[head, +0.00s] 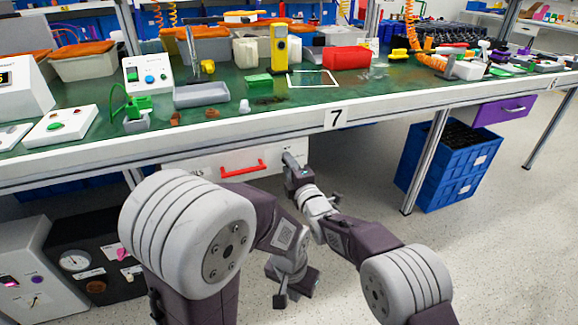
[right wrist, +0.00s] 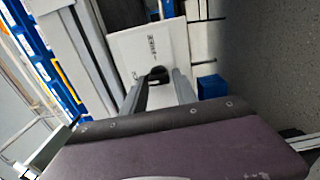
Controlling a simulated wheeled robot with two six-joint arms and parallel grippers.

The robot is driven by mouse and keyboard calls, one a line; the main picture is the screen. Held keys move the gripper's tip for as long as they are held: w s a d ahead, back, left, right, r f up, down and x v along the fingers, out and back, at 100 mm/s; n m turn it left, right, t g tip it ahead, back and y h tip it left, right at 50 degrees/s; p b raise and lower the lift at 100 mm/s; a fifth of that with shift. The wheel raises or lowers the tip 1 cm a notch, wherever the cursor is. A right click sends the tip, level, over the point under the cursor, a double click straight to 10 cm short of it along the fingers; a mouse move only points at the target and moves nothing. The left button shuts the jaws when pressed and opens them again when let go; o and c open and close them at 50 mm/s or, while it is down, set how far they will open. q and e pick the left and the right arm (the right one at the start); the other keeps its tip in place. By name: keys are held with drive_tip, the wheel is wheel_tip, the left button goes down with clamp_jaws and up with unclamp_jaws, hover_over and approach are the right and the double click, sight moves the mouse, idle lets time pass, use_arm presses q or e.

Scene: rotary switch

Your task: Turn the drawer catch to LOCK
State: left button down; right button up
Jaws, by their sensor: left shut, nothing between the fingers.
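The white drawer (head: 213,158) with a red handle (head: 243,168) is under the bench and looks closed. My right gripper (head: 289,157) is at the right part of the drawer front and hides the catch in the head view. In the right wrist view, a dark round catch (right wrist: 158,72) sits on the white front, between the tips of my right gripper (right wrist: 160,76). The two fingers are apart, with a small gap visible beside the catch. Its pointer and LOCK mark are too small to read. My left gripper (head: 281,298) is shut and empty, low over the floor.
The green bench top (head: 225,115) above the drawer is crowded with tools and bins. A blue crate (head: 447,165) stands under it at right. Boxes with dials (head: 95,265) stand at lower left. The floor at right is clear.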

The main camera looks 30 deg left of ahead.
drive_tip(key=shift+o, duration=0.6)
drive_tip(key=v, duration=0.9)
